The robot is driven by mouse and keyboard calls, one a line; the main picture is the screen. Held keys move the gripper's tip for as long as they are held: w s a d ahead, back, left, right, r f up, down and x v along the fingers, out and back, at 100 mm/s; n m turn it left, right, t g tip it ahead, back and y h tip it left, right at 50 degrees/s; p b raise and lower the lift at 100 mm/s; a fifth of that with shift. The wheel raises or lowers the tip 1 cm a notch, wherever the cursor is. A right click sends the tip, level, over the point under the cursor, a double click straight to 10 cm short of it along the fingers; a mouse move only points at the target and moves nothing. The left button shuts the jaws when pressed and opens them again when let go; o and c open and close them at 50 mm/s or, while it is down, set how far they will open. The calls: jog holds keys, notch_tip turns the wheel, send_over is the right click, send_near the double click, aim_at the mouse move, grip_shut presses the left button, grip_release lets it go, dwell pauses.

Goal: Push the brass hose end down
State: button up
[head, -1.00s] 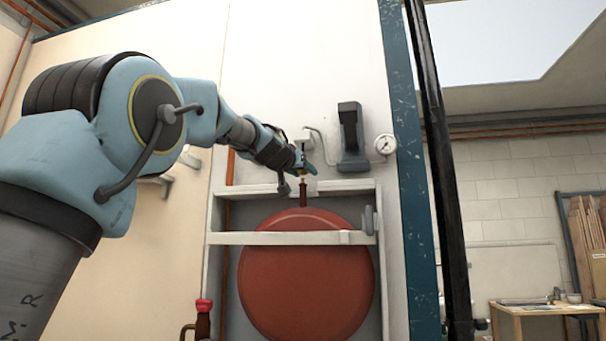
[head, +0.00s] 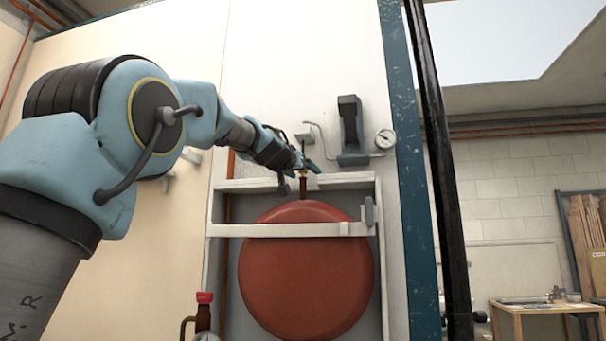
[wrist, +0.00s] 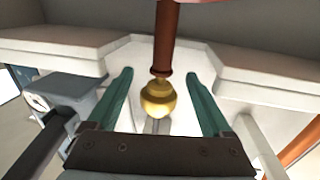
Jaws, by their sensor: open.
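The brass hose end (wrist: 158,97) is a rounded yellow fitting in the middle of the wrist view. It sits at the end of a red-brown pipe (wrist: 166,36). My gripper (wrist: 160,74) is open, with one teal finger on each side of the brass end and a visible gap to both. In the head view my gripper (head: 308,167) is just above the pipe (head: 304,184), which stands upright over the round red tank (head: 305,268). The brass end is mostly hidden by the gripper there.
A white frame (head: 290,230) surrounds the tank. A dark grey bracket (head: 350,130) and a round gauge (head: 385,138) are on the white wall to the right of my gripper. A red-capped fitting (head: 204,311) stands at lower left.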

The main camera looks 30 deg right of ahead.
jog(key=b+v, duration=0.3)
jog(key=v, duration=0.7)
jog(key=shift+s+a+b, duration=0.3)
jog(key=shift+b, duration=0.1)
